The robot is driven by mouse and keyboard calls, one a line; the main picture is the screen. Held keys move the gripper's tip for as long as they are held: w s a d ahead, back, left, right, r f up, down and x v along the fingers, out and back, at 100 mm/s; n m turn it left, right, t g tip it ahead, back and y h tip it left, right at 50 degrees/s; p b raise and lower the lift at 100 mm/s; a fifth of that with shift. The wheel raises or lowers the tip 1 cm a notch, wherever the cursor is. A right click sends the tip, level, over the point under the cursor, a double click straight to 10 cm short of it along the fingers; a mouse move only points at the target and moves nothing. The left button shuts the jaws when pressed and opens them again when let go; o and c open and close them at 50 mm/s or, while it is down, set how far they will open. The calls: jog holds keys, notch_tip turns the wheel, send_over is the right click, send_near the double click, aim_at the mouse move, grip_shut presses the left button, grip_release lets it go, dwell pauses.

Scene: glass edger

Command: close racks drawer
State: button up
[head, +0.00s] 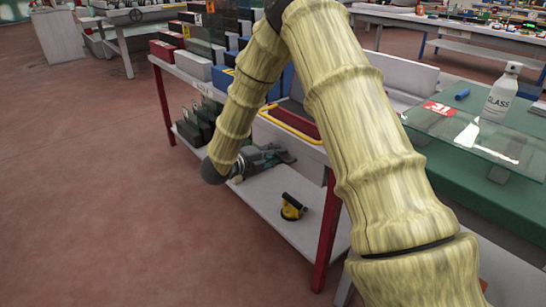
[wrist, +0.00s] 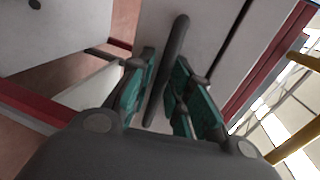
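In the wrist view a pale drawer front (wrist: 215,35) with a long dark bar handle (wrist: 177,42) fills the upper middle. My gripper (wrist: 165,98) is open, with its teal-padded fingers on either side of the handle. Gaps show between the pads and the bar, so it does not look gripped. In the head view my gripper (head: 268,158) is low at the front of the red-legged bench, below its top. My arm hides much of the bench front there, and I cannot tell how far the drawer stands out.
A yellow-rimmed tray (head: 291,124) is at the bench top by my arm. A yellow suction cup (head: 291,208) lies on the lower shelf (head: 265,195). At right a green table carries a glass sheet and a spray bottle (head: 500,94). The floor at left is clear.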

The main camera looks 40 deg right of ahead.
jog(key=v, duration=1.1)
jog(key=shift+a, duration=0.4)
jog(key=shift+s, duration=0.1)
jog(key=s+a+f+n+t+y, duration=0.2)
jog(key=s+f+n+y, duration=0.1)
jog(key=f+n, duration=0.5)
jog(key=s+a+f+n+t+y, duration=0.25)
jog(key=f+n, duration=0.25)
jog(key=f, duration=0.5)
jog(key=s+a+f+n+t+y, duration=0.1)
jog(key=s+f+n+t+y, duration=0.15)
jog(key=f+n, duration=0.55)
jog(key=s+a+f+n+g+y, duration=0.35)
jog(key=s+f+n, duration=0.3)
jog(key=s, duration=0.55)
jog(key=s+a+f+n+g+y, duration=0.4)
jog(key=s+f, duration=0.3)
jog(key=s, duration=0.6)
jog(key=s+n, duration=0.4)
jog(key=s, duration=0.3)
notch_tip(320, 180, up, 32)
jog(key=p, duration=3.2)
jog(key=shift+w+a+m, duration=0.35)
